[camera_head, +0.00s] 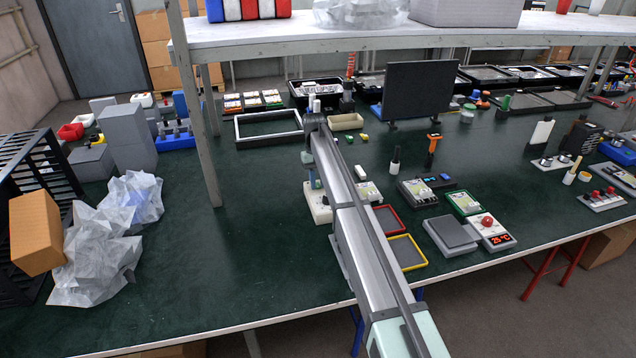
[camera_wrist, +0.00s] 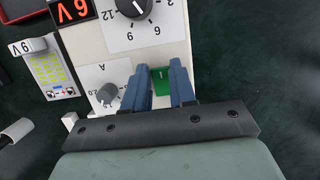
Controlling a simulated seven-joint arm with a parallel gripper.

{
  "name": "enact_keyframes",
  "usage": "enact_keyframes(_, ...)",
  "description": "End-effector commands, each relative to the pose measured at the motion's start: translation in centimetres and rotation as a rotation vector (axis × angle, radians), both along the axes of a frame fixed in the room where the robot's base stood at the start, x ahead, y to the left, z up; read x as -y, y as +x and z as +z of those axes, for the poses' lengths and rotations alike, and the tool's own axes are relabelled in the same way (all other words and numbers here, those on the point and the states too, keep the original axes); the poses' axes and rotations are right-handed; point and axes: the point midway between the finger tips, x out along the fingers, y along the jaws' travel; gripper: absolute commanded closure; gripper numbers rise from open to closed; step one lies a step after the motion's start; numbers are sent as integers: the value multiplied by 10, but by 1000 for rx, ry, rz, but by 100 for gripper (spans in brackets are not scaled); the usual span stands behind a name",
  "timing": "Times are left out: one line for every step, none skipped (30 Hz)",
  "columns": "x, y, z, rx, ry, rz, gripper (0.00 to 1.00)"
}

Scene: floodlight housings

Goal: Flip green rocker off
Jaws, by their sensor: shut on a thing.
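The green rocker (camera_wrist: 162,80) sits on a white panel (camera_wrist: 170,30) in the wrist view, near the panel's lower edge. My gripper (camera_wrist: 160,72) has its two blue fingers on either side of the rocker, shut on it. The fingers partly hide it, and which way it is tipped is hard to tell. In the head view the white panel (camera_head: 317,214) lies on the green table, and my gripper (camera_head: 315,184) is down at it. My arm hides part of the panel there, and the rocker cannot be made out.
The panel also carries a large dark knob (camera_wrist: 133,6), a small grey knob (camera_wrist: 107,94) and a red-lit display (camera_wrist: 72,10). A smaller module (camera_wrist: 50,70) stands left of it. Red (camera_head: 388,220) and yellow (camera_head: 407,252) trays lie right of my arm. Table left of the panel is clear.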

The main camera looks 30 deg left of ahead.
Motion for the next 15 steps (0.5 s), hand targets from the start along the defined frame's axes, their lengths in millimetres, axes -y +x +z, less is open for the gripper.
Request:
enact_keyframes(-2,1,0,-6,-5,1,100)
enact_keyframes(-1,1,0,-8,-8,1,100)
enact_keyframes(-1,1,0,-9,-9,1,100)
enact_keyframes(-1,1,0,-9,-9,1,100)
enact_keyframes(-1,0,0,-9,-9,1,100)
enact_keyframes(-1,0,0,-9,-9,1,100)
enact_keyframes(-1,0,0,-9,-9,1,100)
enact_keyframes(-1,0,0,-9,-9,1,100)
enact_keyframes(-1,0,0,-9,-9,1,100)
enact_keyframes(-1,0,0,-9,-9,1,100)
enact_keyframes(-1,0,0,-9,-8,1,73)
enact_keyframes(-1,0,0,-9,-8,1,69)
enact_keyframes(-1,0,0,-9,-8,1,66)
enact_keyframes(-1,0,0,-8,-8,0,63)
enact_keyframes(-1,0,0,-8,-8,0,59)
